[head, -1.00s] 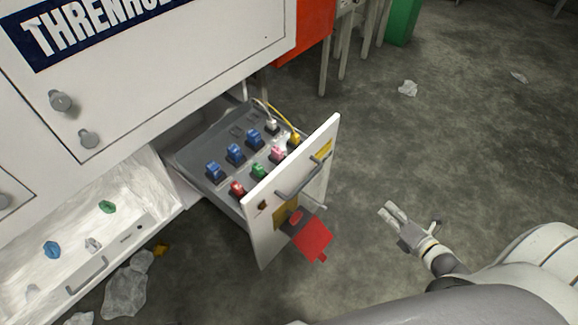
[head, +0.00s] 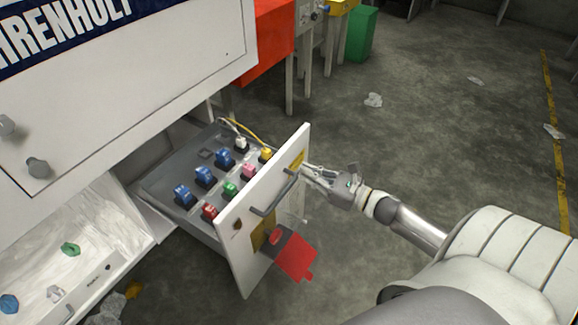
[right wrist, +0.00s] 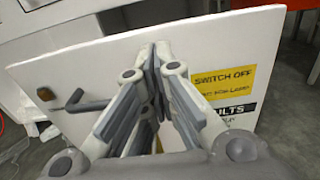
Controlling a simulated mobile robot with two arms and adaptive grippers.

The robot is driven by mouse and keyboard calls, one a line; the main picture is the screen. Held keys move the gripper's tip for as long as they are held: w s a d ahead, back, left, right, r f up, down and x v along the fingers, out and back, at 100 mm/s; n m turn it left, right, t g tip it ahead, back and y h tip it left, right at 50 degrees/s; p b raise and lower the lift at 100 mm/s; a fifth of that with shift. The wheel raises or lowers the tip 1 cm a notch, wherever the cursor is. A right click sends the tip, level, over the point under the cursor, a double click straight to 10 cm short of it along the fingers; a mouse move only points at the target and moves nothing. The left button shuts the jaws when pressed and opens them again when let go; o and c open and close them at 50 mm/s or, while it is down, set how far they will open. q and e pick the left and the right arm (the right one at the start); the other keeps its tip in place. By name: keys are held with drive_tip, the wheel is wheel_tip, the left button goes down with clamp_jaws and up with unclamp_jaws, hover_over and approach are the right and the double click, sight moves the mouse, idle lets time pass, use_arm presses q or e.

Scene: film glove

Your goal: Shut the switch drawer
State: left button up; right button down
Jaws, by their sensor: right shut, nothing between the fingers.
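The switch drawer (head: 236,236) stands pulled out from under the white cabinet, with several coloured switches on its grey panel (head: 168,165). Its white front has a grey bar handle (head: 272,196) and a red tag (head: 295,257) hanging low. My right gripper (head: 306,171) is shut and empty, its fingertips at the upper right part of the drawer front, right of the handle. In the right wrist view the closed fingertips (right wrist: 161,50) are right against or just before the white front (right wrist: 110,62), left of the yellow "SWITCH OFF" label (right wrist: 222,78). Contact is hard to tell. My left gripper is out of view.
A second white drawer or tray (head: 110,235) with small coloured pieces is open at the lower left. A red box (head: 268,40) and a green bin (head: 361,35) stand behind. The floor to the right is clear except for crumpled scraps (head: 373,100).

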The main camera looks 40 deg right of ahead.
sight(281, 161)
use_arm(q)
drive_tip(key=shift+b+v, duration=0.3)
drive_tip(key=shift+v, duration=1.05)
use_arm(e)
drive_tip(key=shift+x, duration=3.05)
drive_tip(key=shift+w, duration=0.1)
